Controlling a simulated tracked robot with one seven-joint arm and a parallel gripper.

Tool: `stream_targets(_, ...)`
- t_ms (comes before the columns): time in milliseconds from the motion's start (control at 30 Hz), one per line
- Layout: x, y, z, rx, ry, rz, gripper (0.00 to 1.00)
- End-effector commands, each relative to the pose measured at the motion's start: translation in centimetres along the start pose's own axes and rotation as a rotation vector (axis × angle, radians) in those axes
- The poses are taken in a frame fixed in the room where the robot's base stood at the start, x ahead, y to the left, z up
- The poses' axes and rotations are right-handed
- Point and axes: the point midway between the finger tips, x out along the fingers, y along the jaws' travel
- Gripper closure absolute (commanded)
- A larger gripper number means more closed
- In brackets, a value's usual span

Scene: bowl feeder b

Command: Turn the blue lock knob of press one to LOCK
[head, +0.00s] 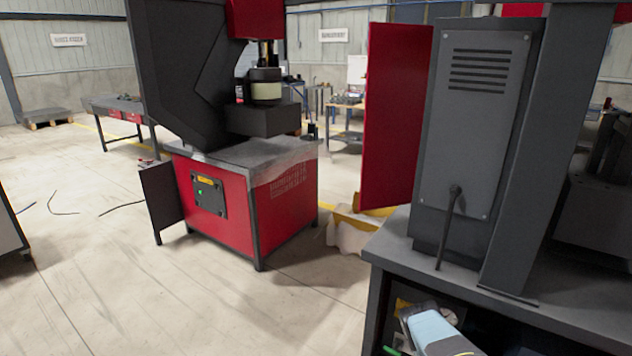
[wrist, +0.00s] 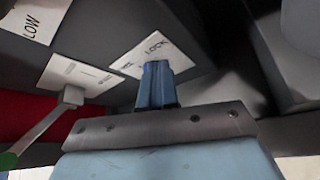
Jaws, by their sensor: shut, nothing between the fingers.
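My gripper shows in the wrist view as a light blue body with a grey metal plate. Its narrow blue fingers (wrist: 156,72) are together, pointing at a white label card (wrist: 128,66) that reads LOCK. The fingertips overlap the card in the picture; I cannot tell whether they touch anything. I cannot make out the blue lock knob apart from the blue fingers; it may be hidden behind them. In the head view my light blue wrist (head: 436,328) is low at the right, inside the opening under the dark bench top (head: 385,245); the fingers are hidden there.
In the wrist view a grey lever (wrist: 42,130) with a green end runs left of the fingers, beside a second label card (wrist: 68,72). A card reading LOW (wrist: 32,22) is above. Another red press cabinet (head: 285,210) stands left in the head view, with clear floor before it.

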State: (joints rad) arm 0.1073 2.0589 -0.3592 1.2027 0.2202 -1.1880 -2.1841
Motion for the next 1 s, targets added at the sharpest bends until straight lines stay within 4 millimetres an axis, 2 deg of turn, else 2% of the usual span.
stream_targets(600, -0.6, -0.2, 0.6, 0.000, 0.000, 0.000, 1.00)
stream_targets(1000, -3.8, -0.2, -1.2, -0.001, 0.001, -0.001, 1.00)
